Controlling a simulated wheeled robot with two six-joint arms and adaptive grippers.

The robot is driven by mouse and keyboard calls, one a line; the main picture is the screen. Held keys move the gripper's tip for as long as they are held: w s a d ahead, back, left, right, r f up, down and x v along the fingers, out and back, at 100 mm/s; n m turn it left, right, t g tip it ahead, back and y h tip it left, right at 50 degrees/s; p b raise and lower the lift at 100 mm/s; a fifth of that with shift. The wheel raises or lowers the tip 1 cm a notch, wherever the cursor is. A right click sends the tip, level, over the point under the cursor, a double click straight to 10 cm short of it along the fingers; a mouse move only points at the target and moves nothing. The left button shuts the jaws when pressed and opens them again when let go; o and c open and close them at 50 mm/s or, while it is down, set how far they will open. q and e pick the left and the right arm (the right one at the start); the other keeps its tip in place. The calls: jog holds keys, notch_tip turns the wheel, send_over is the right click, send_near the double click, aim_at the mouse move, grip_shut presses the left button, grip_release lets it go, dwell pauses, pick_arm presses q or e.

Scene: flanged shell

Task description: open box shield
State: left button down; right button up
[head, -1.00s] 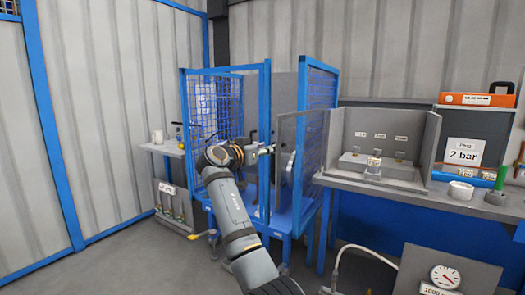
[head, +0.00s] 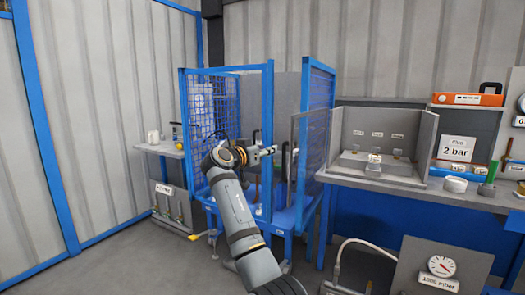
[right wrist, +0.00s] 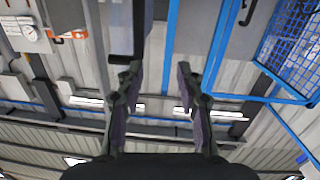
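A blue-framed mesh box (head: 322,115) stands at the middle of the head view, with its front partly open. My left gripper is not in view.
A grey bench (head: 420,195) with a small fixture and a "2 bar" sign (head: 457,148) stands right of the box. A gauge panel (head: 440,265) is low at the right. A small side table (head: 160,148) stands left. Floor at the left is clear.

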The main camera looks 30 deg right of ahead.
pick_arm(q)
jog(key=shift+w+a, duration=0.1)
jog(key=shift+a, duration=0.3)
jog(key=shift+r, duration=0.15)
